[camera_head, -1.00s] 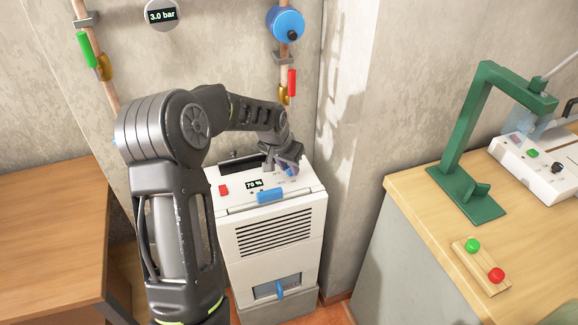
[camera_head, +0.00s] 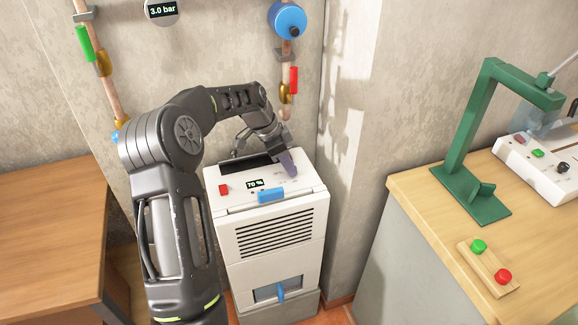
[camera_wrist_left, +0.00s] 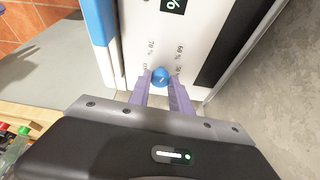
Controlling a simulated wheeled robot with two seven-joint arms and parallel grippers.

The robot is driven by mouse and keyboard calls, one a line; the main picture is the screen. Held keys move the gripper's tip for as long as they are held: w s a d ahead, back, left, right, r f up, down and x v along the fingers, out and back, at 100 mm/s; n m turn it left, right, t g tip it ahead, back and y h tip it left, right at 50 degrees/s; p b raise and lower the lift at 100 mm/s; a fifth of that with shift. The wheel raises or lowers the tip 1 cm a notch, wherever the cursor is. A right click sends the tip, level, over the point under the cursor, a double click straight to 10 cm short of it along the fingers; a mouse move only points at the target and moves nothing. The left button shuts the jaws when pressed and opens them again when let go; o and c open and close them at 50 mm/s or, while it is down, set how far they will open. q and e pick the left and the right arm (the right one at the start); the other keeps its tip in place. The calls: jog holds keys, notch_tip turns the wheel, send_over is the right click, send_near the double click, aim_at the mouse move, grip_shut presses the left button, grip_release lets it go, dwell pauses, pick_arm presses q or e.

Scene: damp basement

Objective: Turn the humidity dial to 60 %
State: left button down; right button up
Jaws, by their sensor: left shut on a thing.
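The white dehumidifier (camera_head: 222,206) stands against the wall. Its top panel has a small display (camera_head: 254,184) reading 70 %. The blue round humidity dial (camera_wrist_left: 160,77) shows in the left wrist view, with printed marks around it, among them 70 % and 60 %. My left gripper (camera_head: 287,164) is at the dial, pointing down onto the panel; in the left wrist view its purple fingers (camera_wrist_left: 160,88) stand on either side of the dial and are shut on it. In the head view the dial is hidden by the gripper. My right gripper is not in view.
A wooden table (camera_head: 50,235) is at left. A workbench (camera_head: 425,195) at right carries a green stand (camera_head: 478,150) and a button block (camera_head: 487,268). Pipes with valves run up the wall.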

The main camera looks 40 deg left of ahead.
pick_arm(q)
jog(key=shift+a+m+g+h, duration=0.1)
jog(key=shift+m+g+h, duration=0.25)
jog(key=shift+m, duration=0.65)
jog(key=c, duration=1.2)
grip_release()
jog(key=shift+r, duration=0.1)
jog(key=v, duration=0.7)
jog(key=shift+s+r+b, duration=0.1)
jog(key=shift+r+b, duration=0.2)
jog(key=shift+b, duration=0.05)
jog(key=shift+f, duration=0.1)
